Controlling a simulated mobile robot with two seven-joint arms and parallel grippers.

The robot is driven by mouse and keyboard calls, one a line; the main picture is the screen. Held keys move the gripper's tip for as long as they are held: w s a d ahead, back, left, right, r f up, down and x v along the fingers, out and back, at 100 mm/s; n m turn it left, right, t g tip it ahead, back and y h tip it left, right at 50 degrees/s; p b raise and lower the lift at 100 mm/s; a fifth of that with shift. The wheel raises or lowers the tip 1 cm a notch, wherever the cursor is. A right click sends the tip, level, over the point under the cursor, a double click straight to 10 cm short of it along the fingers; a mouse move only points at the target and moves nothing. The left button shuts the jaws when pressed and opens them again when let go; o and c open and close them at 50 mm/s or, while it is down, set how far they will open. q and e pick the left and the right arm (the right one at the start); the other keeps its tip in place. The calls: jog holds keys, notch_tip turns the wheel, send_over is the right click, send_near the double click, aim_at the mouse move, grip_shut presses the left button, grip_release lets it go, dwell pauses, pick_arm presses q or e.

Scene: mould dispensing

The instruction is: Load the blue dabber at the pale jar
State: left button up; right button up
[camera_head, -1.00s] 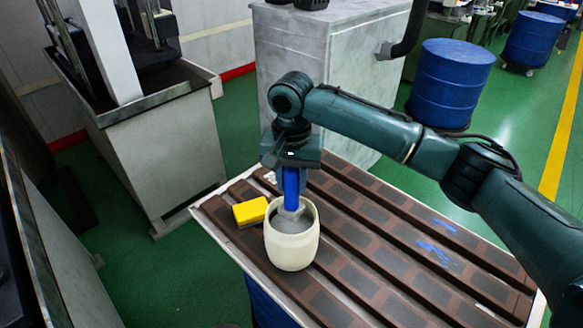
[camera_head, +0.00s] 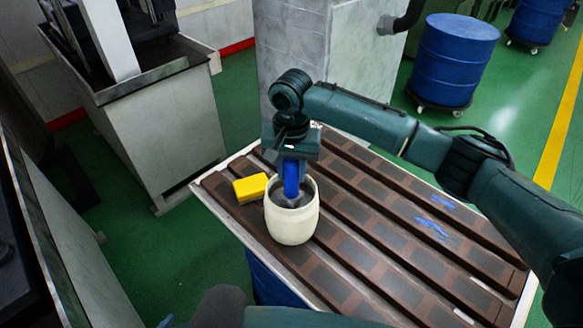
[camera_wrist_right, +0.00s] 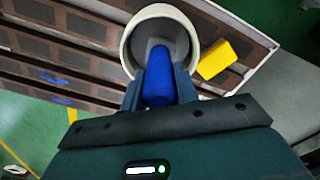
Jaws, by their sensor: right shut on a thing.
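The pale jar (camera_head: 292,226) stands upright near the left end of the slatted table. My right gripper (camera_head: 291,174) is just above its mouth, pointing down, shut on the blue dabber (camera_head: 291,186). The dabber is upright, its lower end inside the jar's mouth. In the right wrist view the blue handle (camera_wrist_right: 158,88) sits between the two fingers, and the jar's rim (camera_wrist_right: 132,50) surrounds its far end. The grey contents or dabber tip inside are partly hidden, so I cannot tell how deep the tip sits. My left gripper is not in view.
A yellow block (camera_head: 250,189) lies close beside the jar on the left; it also shows in the wrist view (camera_wrist_right: 217,60). The slatted table (camera_head: 400,262) is mostly clear to the right, with blue smears (camera_head: 432,226). A blue drum (camera_head: 453,62) stands behind.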

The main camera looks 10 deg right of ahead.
jog(key=shift+f, duration=0.5)
dwell(0.7)
jog(key=shift+s+f, duration=0.1)
jog(key=shift+f, duration=0.05)
dwell(1.3)
jog(key=shift+r, duration=3.65)
